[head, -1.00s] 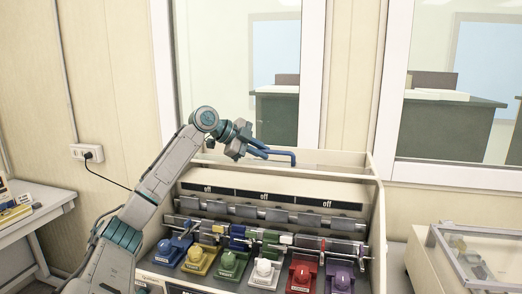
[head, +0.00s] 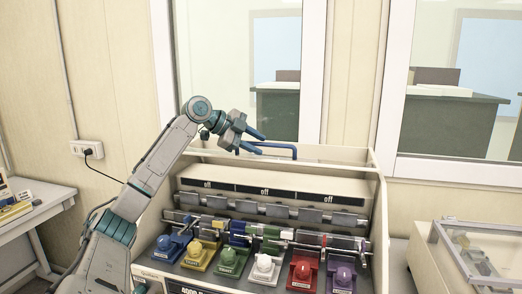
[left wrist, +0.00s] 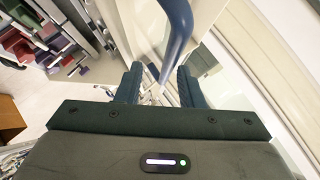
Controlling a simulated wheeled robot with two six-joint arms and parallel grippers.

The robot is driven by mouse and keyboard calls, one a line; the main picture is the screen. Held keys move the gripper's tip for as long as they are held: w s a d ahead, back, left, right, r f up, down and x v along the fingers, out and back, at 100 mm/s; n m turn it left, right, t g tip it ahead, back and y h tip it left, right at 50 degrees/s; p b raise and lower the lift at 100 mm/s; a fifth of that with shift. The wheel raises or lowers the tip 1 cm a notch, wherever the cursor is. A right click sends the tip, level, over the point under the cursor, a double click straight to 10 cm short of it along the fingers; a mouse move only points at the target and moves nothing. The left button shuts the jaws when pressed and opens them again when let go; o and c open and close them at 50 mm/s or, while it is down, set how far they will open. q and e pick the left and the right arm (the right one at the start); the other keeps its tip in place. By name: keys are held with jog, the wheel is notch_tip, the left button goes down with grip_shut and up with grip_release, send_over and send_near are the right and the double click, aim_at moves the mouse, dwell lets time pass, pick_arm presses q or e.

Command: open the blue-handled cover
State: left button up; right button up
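The blue handle (head: 282,146) is a bent bar at the upper back of the cream shoe-testing machine (head: 374,205). Its cover is hard to make out, and I cannot tell how far open it stands. My left gripper (head: 262,143) is open at the left end of the handle, with one finger above the bar and one beside or below it. In the left wrist view the blue handle (left wrist: 177,40) shows large, ahead of and between the two open fingers of the left gripper (left wrist: 158,82). Contact is not clear. My right gripper is not in view.
Several coloured shoe-like blocks, including a white one (head: 264,268) and a red one (head: 302,270), line the machine's front below a row of grey plates. A glass-topped case (head: 465,255) stands at right, a side table (head: 40,210) at left. Windows are behind.

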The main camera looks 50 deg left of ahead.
pick_arm(q)
jog(key=b+v, duration=0.2)
jog(key=v, duration=0.6)
jog(key=shift+s+r+b, duration=0.15)
jog(key=shift+s+b, duration=0.05)
jog(key=shift+b, duration=0.2)
